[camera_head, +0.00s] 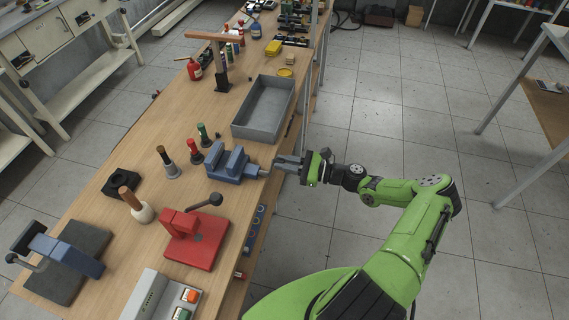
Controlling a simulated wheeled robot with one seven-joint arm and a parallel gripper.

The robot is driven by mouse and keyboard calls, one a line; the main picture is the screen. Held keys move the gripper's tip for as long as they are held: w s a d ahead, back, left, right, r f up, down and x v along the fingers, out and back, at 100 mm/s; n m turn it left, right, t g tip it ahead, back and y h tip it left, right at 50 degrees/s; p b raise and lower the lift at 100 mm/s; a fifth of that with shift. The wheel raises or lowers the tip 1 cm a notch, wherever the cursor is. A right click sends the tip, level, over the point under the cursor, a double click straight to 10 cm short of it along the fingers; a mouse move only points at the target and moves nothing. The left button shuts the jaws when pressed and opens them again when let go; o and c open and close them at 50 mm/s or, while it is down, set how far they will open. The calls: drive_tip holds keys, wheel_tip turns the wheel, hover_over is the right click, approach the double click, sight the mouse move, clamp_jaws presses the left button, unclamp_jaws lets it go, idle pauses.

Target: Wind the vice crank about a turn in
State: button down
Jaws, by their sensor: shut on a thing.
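The blue vice (231,164) stands near the right edge of the wooden workbench. Its grey crank (265,171) sticks out to the right over the bench edge. My gripper (278,164) reaches in from the right at the crank's outer end, with its grey fingers shut on the crank. The fingers hide part of the crank handle, so its exact angle is hard to tell. The vice jaws look small in this view, and their gap cannot be judged.
A grey tray (264,108) lies just beyond the vice. A red press-like device (196,237) with a dark lever stands nearer. Green, red and dark-topped upright pieces (194,152) stand left of the vice. The floor right of the bench is clear around my arm.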

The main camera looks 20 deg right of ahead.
drive_tip(key=shift+w+d+f+m, duration=0.1)
drive_tip(key=shift+f+m, duration=0.15)
drive_tip(key=shift+m, duration=0.4)
drive_tip(key=shift+w+d+f+m, duration=0.1)
drive_tip(key=shift+f+m, duration=0.15)
drive_tip(key=shift+m, duration=0.4)
drive_tip(key=c, duration=1.1)
unclamp_jaws()
drive_tip(key=v, duration=1.5)
drive_tip(key=shift+s+d+b, duration=0.2)
drive_tip(key=shift+d+b, duration=0.1)
drive_tip(key=shift+b, duration=0.1)
